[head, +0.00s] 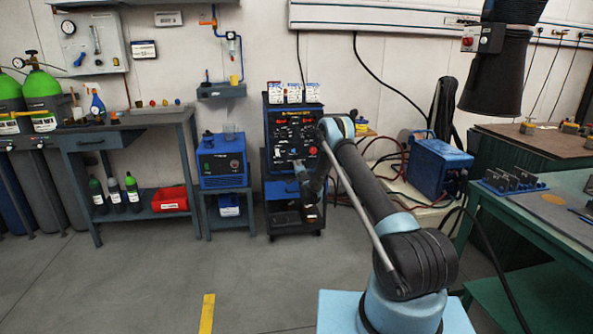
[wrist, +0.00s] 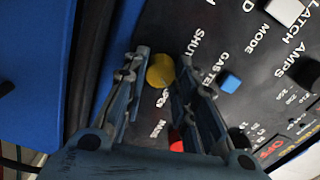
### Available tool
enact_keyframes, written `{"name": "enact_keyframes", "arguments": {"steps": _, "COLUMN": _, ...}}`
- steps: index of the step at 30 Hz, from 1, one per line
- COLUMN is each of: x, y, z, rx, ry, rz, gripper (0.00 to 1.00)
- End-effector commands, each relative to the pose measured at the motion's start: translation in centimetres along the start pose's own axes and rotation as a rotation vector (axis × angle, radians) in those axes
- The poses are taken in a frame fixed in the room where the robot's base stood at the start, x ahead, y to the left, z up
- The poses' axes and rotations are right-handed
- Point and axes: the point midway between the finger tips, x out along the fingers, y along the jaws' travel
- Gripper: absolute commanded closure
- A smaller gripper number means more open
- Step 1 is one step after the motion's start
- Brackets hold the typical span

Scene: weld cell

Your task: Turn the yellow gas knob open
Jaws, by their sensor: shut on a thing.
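The yellow gas knob (wrist: 160,72) sits on the black front panel of the welding machine, between the words SHUT and OPEN in the wrist view. My gripper (wrist: 163,68) is shut on the knob, with one grey finger on each side of it. The knob is too small and too covered to make out there. I cannot tell which way the knob points.
A blue button (wrist: 229,82) and a red knob (wrist: 176,140) are close to my fingers on the panel. A smaller blue unit (head: 222,163) stands left of the machine. A blue case (head: 438,168) and hoses lie to the right. The floor in front is clear.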

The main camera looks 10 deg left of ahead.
Motion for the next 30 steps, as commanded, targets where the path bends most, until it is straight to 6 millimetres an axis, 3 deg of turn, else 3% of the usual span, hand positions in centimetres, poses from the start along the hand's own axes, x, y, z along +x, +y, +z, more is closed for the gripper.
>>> {"name": "enact_keyframes", "arguments": {"steps": 12, "x": -0.06, "y": 0.33, "z": -0.56, "rx": 0.179, "ry": 0.009, "rz": 0.001, "gripper": 0.98}}
{"name": "enact_keyframes", "arguments": {"steps": 28, "x": -0.01, "y": 0.38, "z": -0.67, "rx": 0.203, "ry": 0.011, "rz": 0.001, "gripper": 0.98}}
{"name": "enact_keyframes", "arguments": {"steps": 29, "x": -0.01, "y": 0.38, "z": -0.68, "rx": 0.203, "ry": 0.011, "rz": 0.001, "gripper": 0.72}}
{"name": "enact_keyframes", "arguments": {"steps": 30, "x": -0.01, "y": 0.38, "z": -0.67, "rx": 0.203, "ry": 0.010, "rz": 0.001, "gripper": 0.63}}
